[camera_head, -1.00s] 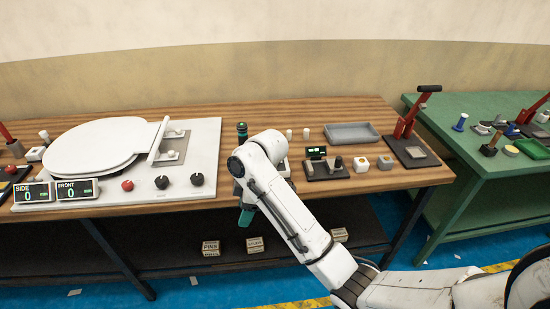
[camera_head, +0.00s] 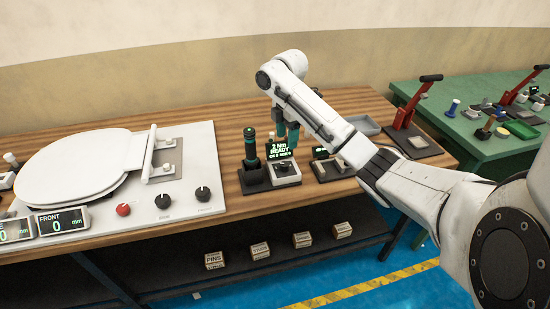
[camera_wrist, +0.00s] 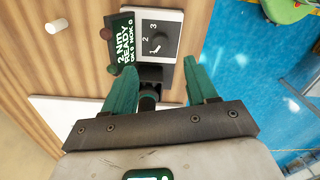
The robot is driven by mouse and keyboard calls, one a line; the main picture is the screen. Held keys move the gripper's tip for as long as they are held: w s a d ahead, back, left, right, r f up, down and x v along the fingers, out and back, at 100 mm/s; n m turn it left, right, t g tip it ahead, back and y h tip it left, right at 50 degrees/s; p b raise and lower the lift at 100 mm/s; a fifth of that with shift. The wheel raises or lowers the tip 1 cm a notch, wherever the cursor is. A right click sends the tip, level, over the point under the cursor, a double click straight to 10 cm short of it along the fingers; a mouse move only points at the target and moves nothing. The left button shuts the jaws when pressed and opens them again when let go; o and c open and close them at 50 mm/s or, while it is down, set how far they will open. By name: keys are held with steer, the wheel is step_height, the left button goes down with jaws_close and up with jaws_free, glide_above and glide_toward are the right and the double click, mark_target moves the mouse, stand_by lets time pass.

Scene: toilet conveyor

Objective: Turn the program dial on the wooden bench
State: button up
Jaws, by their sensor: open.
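The program dial (camera_head: 283,168) is a dark knob on a light-topped box on the wooden bench (camera_head: 218,108). In the wrist view the dial (camera_wrist: 158,42) is a black pointer knob with the numbers 1, 2 and 3 around it. It lies just beyond my fingertips.
A lit display (camera_head: 281,150) reading "2 Nm READY" stands behind the dial box. A dark upright tool (camera_head: 250,148) stands in a holder just left of it. More small fixtures (camera_head: 330,168) lie to the right. A white toilet-seat station (camera_head: 195,185) fills the bench's left.

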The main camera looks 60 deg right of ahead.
mark_target(285, 164)
step_height(285, 164, down, 8)
steer(key=b, duration=0.5)
steer(key=shift+w+a+f, duration=0.1)
steer(key=shift+f, duration=0.15)
steer(key=shift+f+p, duration=0.2)
steer(key=shift+p, duration=0.15)
steer(key=shift+f, duration=0.8)
steer(key=c, duration=1.1)
